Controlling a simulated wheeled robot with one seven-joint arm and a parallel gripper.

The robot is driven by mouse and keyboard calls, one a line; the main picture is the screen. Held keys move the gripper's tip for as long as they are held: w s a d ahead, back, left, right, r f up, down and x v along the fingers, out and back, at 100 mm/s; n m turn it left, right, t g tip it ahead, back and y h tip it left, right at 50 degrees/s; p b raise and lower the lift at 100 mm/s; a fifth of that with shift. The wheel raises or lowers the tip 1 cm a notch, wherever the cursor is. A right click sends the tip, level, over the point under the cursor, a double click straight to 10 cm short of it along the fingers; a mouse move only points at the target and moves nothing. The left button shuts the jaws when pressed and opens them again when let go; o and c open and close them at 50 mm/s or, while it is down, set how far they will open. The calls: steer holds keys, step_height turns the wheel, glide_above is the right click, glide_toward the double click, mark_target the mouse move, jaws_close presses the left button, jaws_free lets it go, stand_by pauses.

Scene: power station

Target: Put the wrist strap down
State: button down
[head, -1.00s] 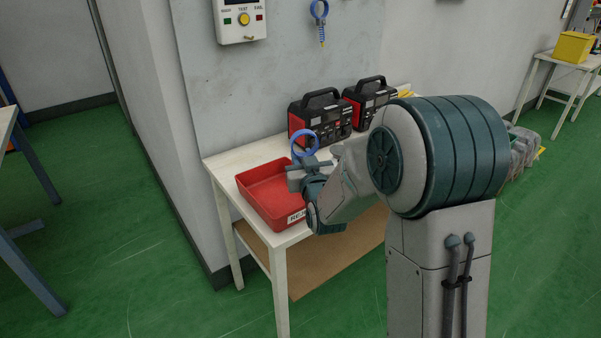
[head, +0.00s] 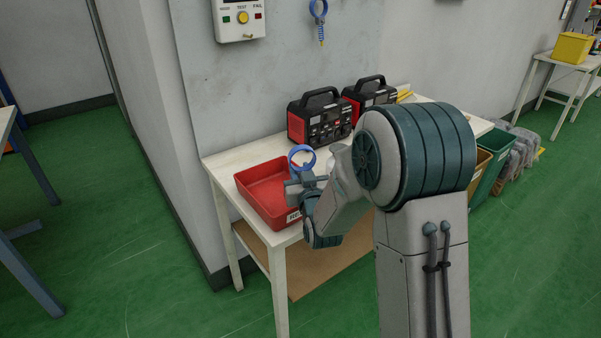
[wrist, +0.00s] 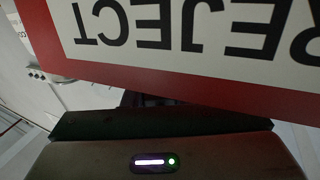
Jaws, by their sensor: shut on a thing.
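A blue wrist strap (head: 302,151), a ring-shaped band, is held upright in my gripper (head: 299,175) in the head view. My gripper is shut on its lower part and hides that part. The strap and gripper appear at the right side of a red tray (head: 258,203) on the white table. My gripper covers part of that tray's right side and label. In the wrist view the tray's white REJECT label (wrist: 190,38) is very close and upside down; the strap does not show there.
Two black-and-red power units (head: 318,124) (head: 369,93) stand behind on the white table (head: 222,165). A second blue strap (head: 318,12) hangs on the wall beside a tester box (head: 239,20). Green and brown bins (head: 496,160) stand right of my arm.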

steer(key=shift+f+b, duration=0.4)
steer(key=shift+b, duration=0.05)
steer(key=c, duration=1.2)
jaws_free()
steer(key=shift+r, duration=0.1)
steer(key=shift+o, duration=0.2)
steer(key=shift+r+p, duration=0.7)
steer(key=shift+p, duration=0.4)
steer(key=s+d+f+b, duration=0.1)
steer(key=s+b, duration=0.3)
steer(key=s, duration=0.5)
steer(key=shift+d, duration=0.45)
steer(key=b, duration=0.3)
steer(key=shift+s, duration=0.35)
